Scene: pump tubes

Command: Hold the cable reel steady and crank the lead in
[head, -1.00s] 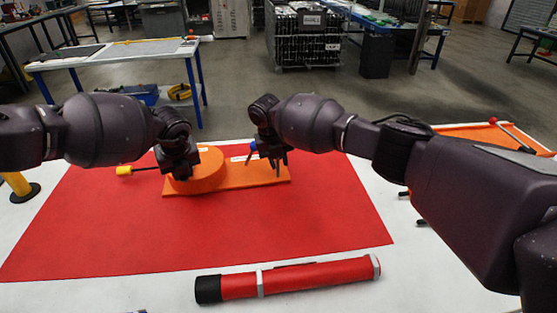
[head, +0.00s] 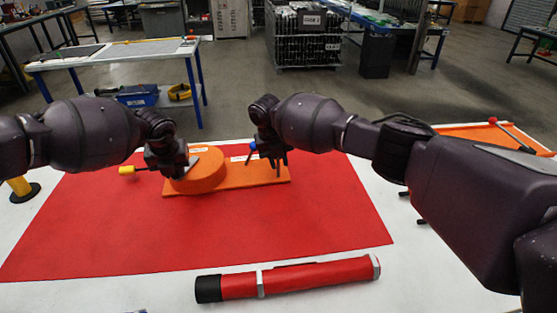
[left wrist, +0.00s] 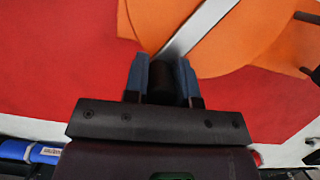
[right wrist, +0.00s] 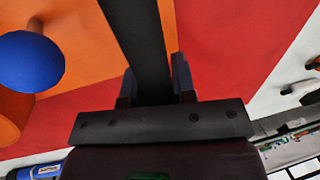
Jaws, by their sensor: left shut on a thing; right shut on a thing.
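The cable reel (head: 205,172) is an orange drum on a long orange base plate (head: 262,173), on the red mat. My left gripper (head: 172,171) is at the drum's left side. In the left wrist view it is shut on the black crank knob (left wrist: 161,82) at the end of a grey crank arm (left wrist: 195,30). My right gripper (head: 272,163) is over the plate's right part, shut on a black upright handle (right wrist: 142,40). A blue knob (right wrist: 30,62) stands beside it. The yellow-ended lead (head: 127,170) lies left of the reel, its inner part hidden by my left gripper.
A red tube with a black end (head: 300,277) lies on the white table in front of the mat (head: 200,235). A yellow post on a black foot (head: 22,187) stands at the left. An orange board (head: 470,132) lies at the right. The mat's front half is clear.

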